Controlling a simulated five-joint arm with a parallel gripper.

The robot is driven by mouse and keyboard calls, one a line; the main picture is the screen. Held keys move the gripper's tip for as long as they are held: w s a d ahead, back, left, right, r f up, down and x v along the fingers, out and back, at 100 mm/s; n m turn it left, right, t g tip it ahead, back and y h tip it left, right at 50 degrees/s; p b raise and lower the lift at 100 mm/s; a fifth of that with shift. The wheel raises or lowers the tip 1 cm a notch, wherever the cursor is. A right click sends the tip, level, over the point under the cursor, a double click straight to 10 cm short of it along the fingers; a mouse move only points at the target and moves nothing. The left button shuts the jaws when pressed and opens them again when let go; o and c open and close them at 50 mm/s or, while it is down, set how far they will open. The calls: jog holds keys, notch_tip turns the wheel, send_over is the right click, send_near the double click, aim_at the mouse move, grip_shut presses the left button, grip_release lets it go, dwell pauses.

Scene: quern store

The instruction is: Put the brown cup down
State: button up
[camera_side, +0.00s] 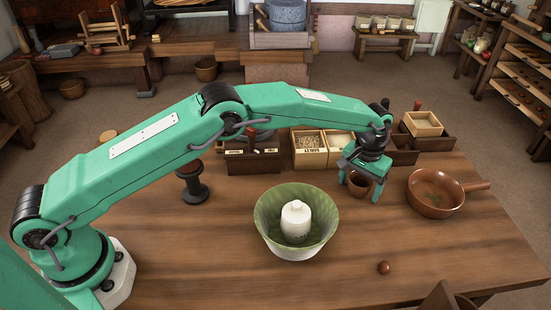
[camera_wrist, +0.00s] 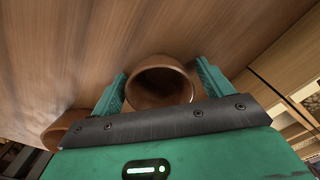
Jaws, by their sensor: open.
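The brown cup (camera_side: 359,184) stands upright on the wooden table (camera_side: 165,245) in the side view, left of the brown pan. My gripper (camera_side: 361,186) points down with one finger on either side of the cup. In the wrist view the cup (camera_wrist: 160,82) lies between the two green fingers of my gripper (camera_wrist: 160,86), its round mouth facing the camera. The jaws are open, with a small gap to the cup. The cup's base is partly hidden by my gripper in the side view.
A brown pan (camera_side: 436,194) with a handle stands at the right. A green bowl (camera_side: 267,236) holding a white jar (camera_side: 296,220) is in the middle. A small brown ball (camera_side: 383,267) lies near the front. Wooden boxes (camera_side: 310,148) line the back.

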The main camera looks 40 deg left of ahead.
jog(key=shift+r, duration=0.15)
notch_tip(320, 180, up, 12)
dwell(0.7)
jog(key=shift+r, duration=0.1)
dwell(0.4)
